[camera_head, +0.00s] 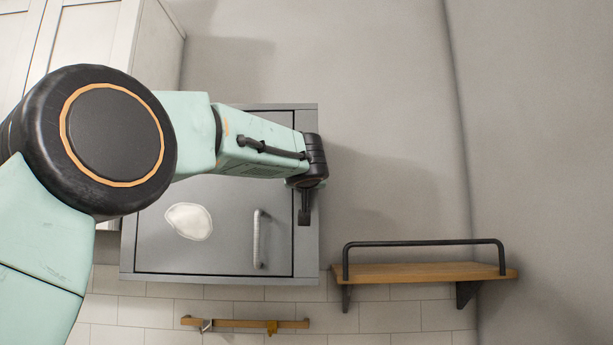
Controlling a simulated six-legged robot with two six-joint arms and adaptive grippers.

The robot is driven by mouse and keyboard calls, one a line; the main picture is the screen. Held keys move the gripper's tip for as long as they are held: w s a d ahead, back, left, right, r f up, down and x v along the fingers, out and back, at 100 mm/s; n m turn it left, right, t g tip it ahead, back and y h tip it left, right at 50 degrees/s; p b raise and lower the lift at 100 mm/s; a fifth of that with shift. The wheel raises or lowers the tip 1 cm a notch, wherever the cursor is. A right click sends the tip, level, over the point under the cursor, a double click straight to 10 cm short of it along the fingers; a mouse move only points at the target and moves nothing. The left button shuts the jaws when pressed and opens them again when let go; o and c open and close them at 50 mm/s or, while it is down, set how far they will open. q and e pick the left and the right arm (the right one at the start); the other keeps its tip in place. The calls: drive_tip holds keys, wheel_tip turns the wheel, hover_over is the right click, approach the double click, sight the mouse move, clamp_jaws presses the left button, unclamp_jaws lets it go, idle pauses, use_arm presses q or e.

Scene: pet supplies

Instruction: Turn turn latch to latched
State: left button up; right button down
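A grey wall cabinet (308,262) has a flat door (230,225) with a vertical metal handle (259,240) near its right side. The door looks shut in its frame. My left arm reaches in from the left across the upper part of the door. My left gripper (305,205) is at the right edge of the door, over the gap between door and frame. A small dark piece points down there; I cannot tell whether it is a finger or part of the turn latch. The latch is not clearly visible. Finger opening cannot be made out. My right gripper is not in view.
A pale rounded patch (188,221) is on the door. A wooden shelf (425,271) with a black rail is at the lower right. A wooden hook rail (245,323) is below the cabinet. White cupboards (90,35) stand upper left. Bare wall lies to the right.

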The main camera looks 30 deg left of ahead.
use_arm(q)
drive_tip(key=shift+s+r, duration=0.2)
drive_tip(key=shift+s, duration=0.15)
drive_tip(key=shift+w+a+f, duration=0.15)
drive_tip(key=shift+w+f, duration=0.05)
drive_tip(key=shift+w, duration=0.15)
drive_tip(key=c, duration=0.4)
drive_tip(key=shift+w, duration=0.1)
drive_tip(key=shift+c, duration=0.8)
clamp_jaws()
